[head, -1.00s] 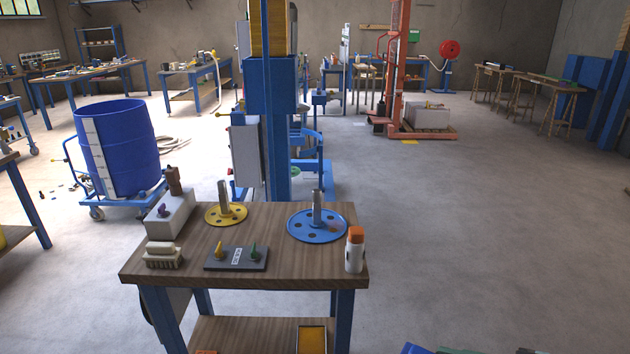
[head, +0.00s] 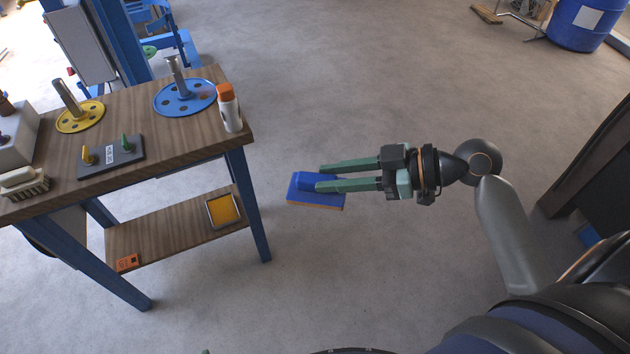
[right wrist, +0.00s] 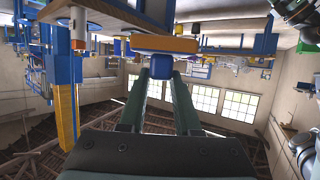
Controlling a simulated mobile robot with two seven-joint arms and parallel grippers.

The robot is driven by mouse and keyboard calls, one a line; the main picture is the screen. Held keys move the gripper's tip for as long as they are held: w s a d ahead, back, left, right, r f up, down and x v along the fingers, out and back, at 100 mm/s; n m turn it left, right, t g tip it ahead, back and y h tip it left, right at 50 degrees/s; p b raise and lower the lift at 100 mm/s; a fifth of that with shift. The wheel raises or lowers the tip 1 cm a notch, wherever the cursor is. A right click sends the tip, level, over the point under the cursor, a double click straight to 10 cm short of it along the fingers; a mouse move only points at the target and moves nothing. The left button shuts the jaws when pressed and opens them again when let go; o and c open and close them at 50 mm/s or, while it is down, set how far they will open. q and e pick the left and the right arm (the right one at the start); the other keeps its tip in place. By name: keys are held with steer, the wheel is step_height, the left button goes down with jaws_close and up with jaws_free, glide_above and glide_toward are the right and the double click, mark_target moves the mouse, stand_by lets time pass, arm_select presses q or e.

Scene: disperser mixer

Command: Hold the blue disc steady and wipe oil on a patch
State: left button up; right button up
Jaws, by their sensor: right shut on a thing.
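The blue disc (head: 172,104) with holes and an upright grey shaft lies flat on the wooden bench top (head: 180,140), near its far right corner. A small brownish patch shows on the disc's right side. My right gripper (head: 319,178) is shut on a blue pad (head: 304,184) with an orange underside. It holds the pad in the air right of the bench, clear of the disc. The pad (right wrist: 165,43) also shows between the fingertips in the right wrist view. My left gripper is not in view.
A white bottle with an orange cap (head: 229,110) stands beside the disc at the bench's right edge. A yellow disc (head: 80,117), a switch plate (head: 112,157) and a brush (head: 24,183) are further left. A yellow tray (head: 222,211) sits on the lower shelf. Floor right of the bench is open.

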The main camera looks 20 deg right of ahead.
jaws_close()
